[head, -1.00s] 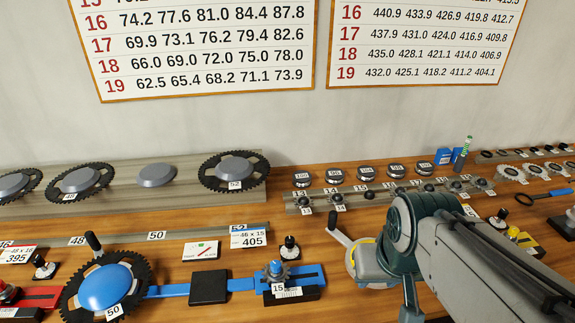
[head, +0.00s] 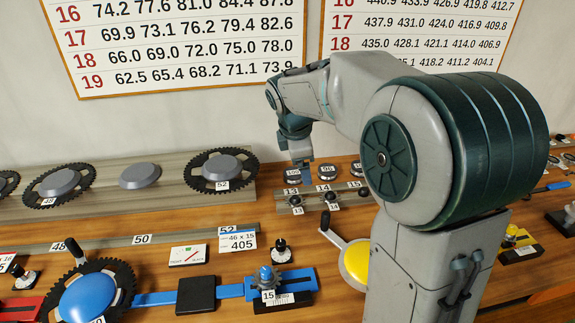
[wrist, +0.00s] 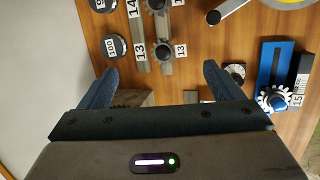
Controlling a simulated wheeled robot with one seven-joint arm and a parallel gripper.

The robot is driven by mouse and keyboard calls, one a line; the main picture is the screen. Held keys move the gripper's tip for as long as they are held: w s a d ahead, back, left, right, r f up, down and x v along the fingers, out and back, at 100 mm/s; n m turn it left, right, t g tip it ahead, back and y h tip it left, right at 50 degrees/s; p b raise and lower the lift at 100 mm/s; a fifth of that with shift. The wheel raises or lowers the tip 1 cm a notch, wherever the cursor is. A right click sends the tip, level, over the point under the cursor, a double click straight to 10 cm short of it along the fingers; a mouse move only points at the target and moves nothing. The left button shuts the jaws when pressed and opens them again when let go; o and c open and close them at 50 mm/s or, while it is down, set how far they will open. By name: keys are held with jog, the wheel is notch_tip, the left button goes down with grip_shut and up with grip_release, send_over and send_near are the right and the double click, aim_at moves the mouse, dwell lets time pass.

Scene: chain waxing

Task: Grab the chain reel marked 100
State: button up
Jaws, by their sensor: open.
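The chain reel marked 100 (head: 293,172) is a small dark round reel at the left end of the reel row on the table. In the wrist view the reel marked 100 (wrist: 113,46) lies just beyond my left-hand finger, left of the middle of the gap. My gripper (wrist: 160,75) is open and empty, with its two blue fingers spread wide. In the head view my gripper (head: 301,158) hangs close behind and above the reel, partly overlapping it. I cannot tell the exact height.
Another reel (head: 327,172) stands right of it. A rail with small cogs (head: 326,199) runs in front, labelled 13 and 14. A board with large chainrings (head: 222,170) lies to the left. The wall is close behind.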

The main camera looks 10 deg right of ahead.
jog(key=w+a+f+n, duration=0.1)
jog(key=w+f+n, duration=0.2)
jog(key=w+n, duration=0.3)
jog(key=w+a+f+n, duration=0.1)
jog(key=w+f+n, duration=0.25)
jog(key=w, duration=0.45)
jog(key=p, duration=0.1)
send_over(293, 173)
jog(key=s+a, duration=0.1)
jog(key=s, duration=0.1)
jog(key=shift+n+h, duration=0.3)
jog(key=shift+n, duration=0.15)
notch_tip(293, 173, down, 7)
jog(key=shift+s+a+f, duration=0.1)
jog(key=shift+f, duration=0.05)
jog(key=shift+a+p+x, duration=0.1)
jog(key=shift+p+x, duration=0.45)
jog(key=shift+x, duration=0.9)
jog(key=shift+a+p+x, duration=0.15)
jog(key=shift+p+x, duration=0.35)
jog(key=shift+x, duration=0.95)
jog(key=shift+w, duration=0.2)
jog(key=c, duration=1.4)
